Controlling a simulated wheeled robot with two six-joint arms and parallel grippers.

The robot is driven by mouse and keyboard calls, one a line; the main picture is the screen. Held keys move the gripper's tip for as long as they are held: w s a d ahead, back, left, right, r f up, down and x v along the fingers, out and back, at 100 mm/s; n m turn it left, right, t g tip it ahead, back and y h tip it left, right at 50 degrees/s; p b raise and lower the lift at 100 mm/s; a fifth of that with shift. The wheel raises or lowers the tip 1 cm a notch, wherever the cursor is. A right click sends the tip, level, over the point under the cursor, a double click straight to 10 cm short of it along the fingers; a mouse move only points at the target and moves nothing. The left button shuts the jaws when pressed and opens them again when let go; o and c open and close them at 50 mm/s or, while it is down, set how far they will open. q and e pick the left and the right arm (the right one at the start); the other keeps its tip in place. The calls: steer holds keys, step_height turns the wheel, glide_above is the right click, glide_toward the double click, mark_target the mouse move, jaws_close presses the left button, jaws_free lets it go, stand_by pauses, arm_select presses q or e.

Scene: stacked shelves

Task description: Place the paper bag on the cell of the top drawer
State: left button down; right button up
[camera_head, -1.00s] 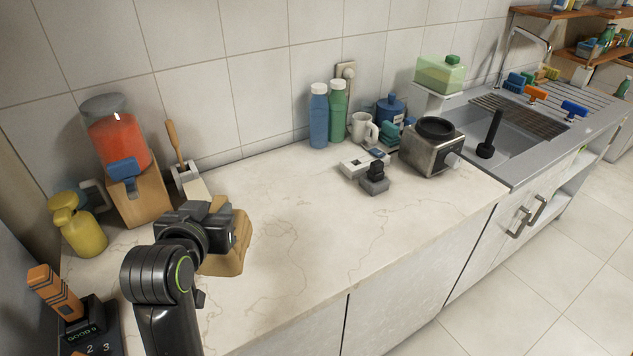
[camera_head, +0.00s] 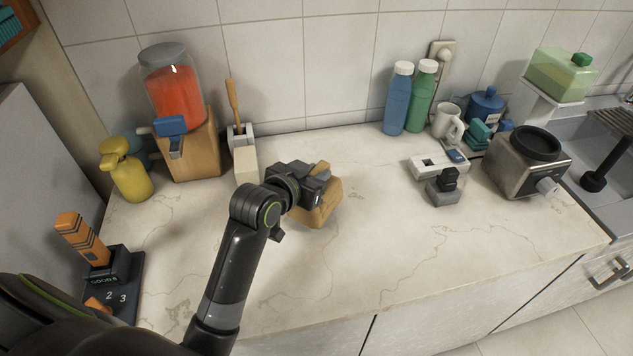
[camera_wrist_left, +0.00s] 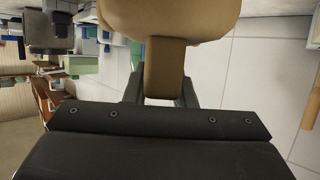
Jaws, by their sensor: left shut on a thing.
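The tan paper bag (camera_head: 318,208) is at the middle of the counter in the head view, partly hidden behind my left gripper (camera_head: 318,178). My left gripper is shut on it. In the left wrist view the bag (camera_wrist_left: 165,65) fills the top middle, with a narrow part of it between the two fingers (camera_wrist_left: 163,92). I cannot tell whether the bag's underside touches the counter. The top drawer and its cell are not recognisable in these views. My right gripper is not in view.
On the marble counter (camera_head: 400,270), a red-filled dispenser (camera_head: 172,98) and a yellow pump bottle (camera_head: 126,172) stand left. Blue (camera_head: 398,100) and green bottles (camera_head: 421,98) stand at the back. A metal appliance (camera_head: 522,165) is right. The front middle of the counter is clear.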

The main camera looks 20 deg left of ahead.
arm_select(q)
steer(key=shift+f, duration=1.25)
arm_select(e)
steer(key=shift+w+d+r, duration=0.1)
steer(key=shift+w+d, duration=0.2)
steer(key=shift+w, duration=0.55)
arm_select(q)
steer(key=c, duration=1.6)
jaws_free()
steer(key=shift+f, duration=0.2)
steer(key=shift+c, duration=0.2)
steer(key=o, duration=0.4)
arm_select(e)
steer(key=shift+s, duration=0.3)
arm_select(q)
steer(key=shift+o, duration=0.2)
